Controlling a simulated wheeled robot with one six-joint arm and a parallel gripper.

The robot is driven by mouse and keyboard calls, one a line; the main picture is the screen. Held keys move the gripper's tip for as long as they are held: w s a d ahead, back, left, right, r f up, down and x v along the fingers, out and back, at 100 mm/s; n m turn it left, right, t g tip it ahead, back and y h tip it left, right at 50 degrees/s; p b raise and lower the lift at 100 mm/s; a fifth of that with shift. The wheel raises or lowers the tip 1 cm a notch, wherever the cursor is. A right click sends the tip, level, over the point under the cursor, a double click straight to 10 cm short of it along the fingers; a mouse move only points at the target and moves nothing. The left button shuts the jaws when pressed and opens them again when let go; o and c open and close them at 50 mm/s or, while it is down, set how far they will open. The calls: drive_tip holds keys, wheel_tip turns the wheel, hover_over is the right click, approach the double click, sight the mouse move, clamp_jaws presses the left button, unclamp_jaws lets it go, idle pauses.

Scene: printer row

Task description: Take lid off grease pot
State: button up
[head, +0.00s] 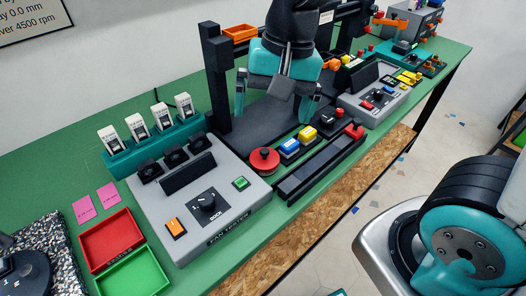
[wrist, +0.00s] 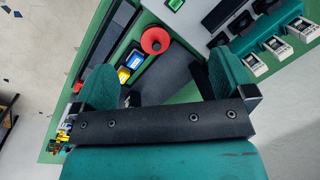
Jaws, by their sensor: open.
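A round red lid with a small dark knob (head: 263,158) stands near the front edge of the dark printer base, beside the fan tester. It looks like the lid of the grease pot; the pot's body under it is hidden. The red lid also shows in the wrist view (wrist: 155,40), beyond the fingertips and near the top. My gripper (head: 277,108) points down over the dark printer bed, behind the red lid and apart from it. Its teal fingers are spread wide with nothing between them, as the wrist view also shows (wrist: 165,78).
A blue block (head: 289,146) and a yellow block (head: 307,132) sit right of the lid. The grey fan tester (head: 225,218) is at its left. A black upright (head: 217,85) rises behind. Red (head: 110,240) and green (head: 133,275) trays lie at the front left.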

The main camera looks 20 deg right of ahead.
drive_tip(key=w+d+f+m+h, duration=0.2)
drive_tip(key=w+f+m, duration=0.1)
drive_tip(key=w+m, duration=0.6)
drive_tip(key=m, duration=0.1)
approach(266, 150)
drive_tip(key=f, duration=0.4)
drive_tip(key=f+p, duration=0.1)
drive_tip(key=f, duration=0.1)
drive_tip(key=shift+a, duration=0.25)
drive_tip(key=shift+w+d+f+p, duration=0.1)
drive_tip(key=shift+f+p, duration=0.1)
drive_tip(key=shift+f, duration=1.1)
drive_tip(key=shift+w+d+f+p, duration=0.1)
drive_tip(key=shift+f+p, duration=0.1)
drive_tip(key=shift+f, duration=1.1)
drive_tip(key=c, duration=0.8)
